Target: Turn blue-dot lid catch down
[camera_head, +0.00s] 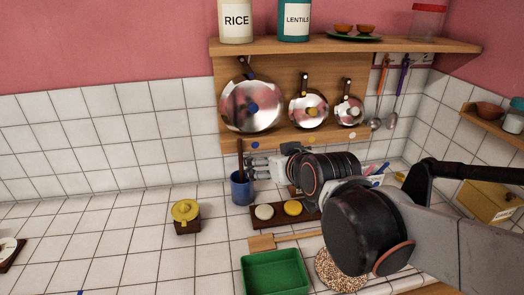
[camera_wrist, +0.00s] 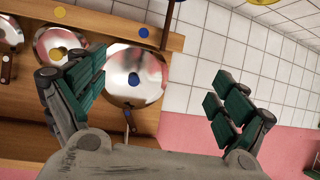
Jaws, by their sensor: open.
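The blue-dot lid (camera_head: 249,104) is a round shiny lid hanging on the wooden back panel, leftmost of three. A dark, slightly tilted bar (camera_head: 245,69) stands at its top edge; I cannot tell for sure whether this is the catch. A matching blue dot (camera_head: 254,146) marks the rail below. In the wrist view, which is turned round, the lid (camera_wrist: 120,84) and bar (camera_wrist: 130,122) show between the fingers. My gripper (camera_head: 258,165) is open and empty, below and in front of the lid. It also shows in the wrist view (camera_wrist: 155,75), apart from the lid.
Yellow-dot (camera_head: 308,100) and white-dot (camera_head: 349,104) lids hang to the right. A blue mug (camera_head: 242,188) with a dark upright stick stands close below my gripper. The shelf (camera_head: 340,47) above carries jars. Ladles hang at right.

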